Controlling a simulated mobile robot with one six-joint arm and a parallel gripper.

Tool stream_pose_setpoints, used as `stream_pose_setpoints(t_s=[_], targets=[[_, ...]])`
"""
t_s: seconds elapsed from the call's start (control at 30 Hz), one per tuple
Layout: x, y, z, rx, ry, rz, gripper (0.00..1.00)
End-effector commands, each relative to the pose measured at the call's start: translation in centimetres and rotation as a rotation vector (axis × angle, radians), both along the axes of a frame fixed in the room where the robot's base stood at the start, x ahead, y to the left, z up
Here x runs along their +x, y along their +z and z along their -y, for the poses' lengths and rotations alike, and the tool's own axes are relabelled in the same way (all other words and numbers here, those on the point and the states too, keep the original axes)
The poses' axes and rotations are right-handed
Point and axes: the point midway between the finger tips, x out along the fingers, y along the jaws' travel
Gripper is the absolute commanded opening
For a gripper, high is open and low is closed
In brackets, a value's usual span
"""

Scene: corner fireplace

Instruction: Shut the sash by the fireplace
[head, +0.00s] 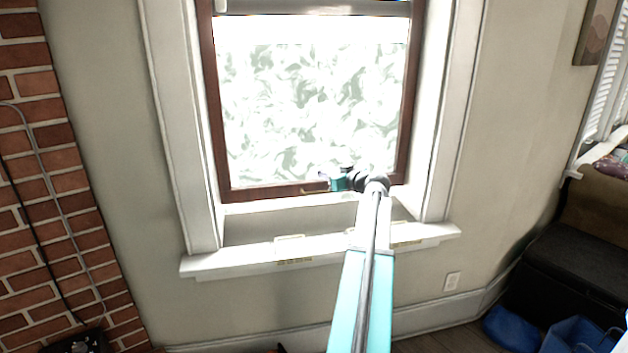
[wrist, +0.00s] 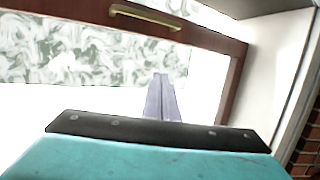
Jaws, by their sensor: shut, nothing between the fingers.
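The sash by the fireplace has a brown wooden frame (head: 270,191) around pale, leaf-patterned glass (head: 310,110) in the head view. A small brass handle (head: 314,189) sits on its bottom rail. The rail and brass handle (wrist: 145,15) also show across the top of the wrist view. My gripper (head: 324,180) is at the lower middle of the sash, just above the rail and near the handle. In the wrist view its fingers (wrist: 162,98) are together and empty, with bright glass behind them. I cannot tell whether they touch the sash.
A white sill (head: 225,262) juts out below the window, with white casing (head: 175,110) at both sides. A brick fireplace wall (head: 40,190) stands at the left. A dark bench (head: 575,262) and blue bags (head: 512,325) are at the right.

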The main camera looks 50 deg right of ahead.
Motion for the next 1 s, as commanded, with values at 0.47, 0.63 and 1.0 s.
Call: stream_pose_setpoints(t_s=[0.47, 0.63, 1.0], targets=[[4.6, -1.1, 1.4, 0.000, 0.004, -0.001, 0.00], [6.6, -1.6, 2.1, 0.000, 0.003, -0.001, 0.00], [9.3, -4.0, 2.8, 0.002, 0.004, -0.003, 0.00]])
